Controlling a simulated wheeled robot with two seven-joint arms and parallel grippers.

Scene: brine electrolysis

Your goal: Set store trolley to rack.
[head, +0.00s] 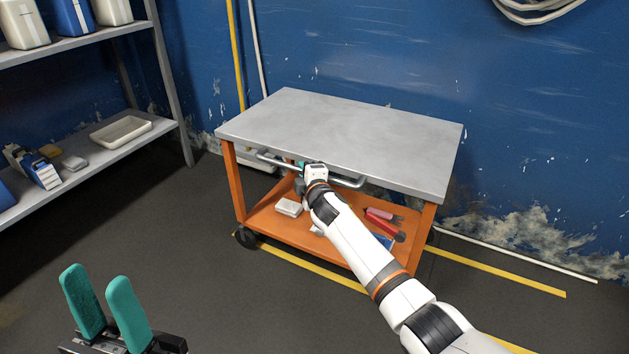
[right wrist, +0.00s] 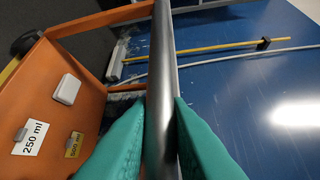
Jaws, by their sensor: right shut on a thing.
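The store trolley (head: 350,133) has a grey top, orange legs and an orange lower shelf. It stands near the blue wall in the head view. A grey handle bar (head: 347,181) runs along its near side. My right gripper (head: 301,168) is shut on this handle; in the right wrist view its green fingers (right wrist: 160,130) lie on both sides of the grey bar (right wrist: 162,60). My left gripper (head: 103,300) is open and empty at the lower left, over the floor. The rack (head: 110,145) is the grey shelving at the left, with a gap of floor between it and the trolley.
The lower shelf holds a white box (head: 288,207) and red tools (head: 384,222). The rack carries a shallow tray (head: 120,132), small boxes and canisters (head: 22,25). Yellow floor lines (head: 500,271) run beneath the trolley. Dark floor is clear in front of the rack.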

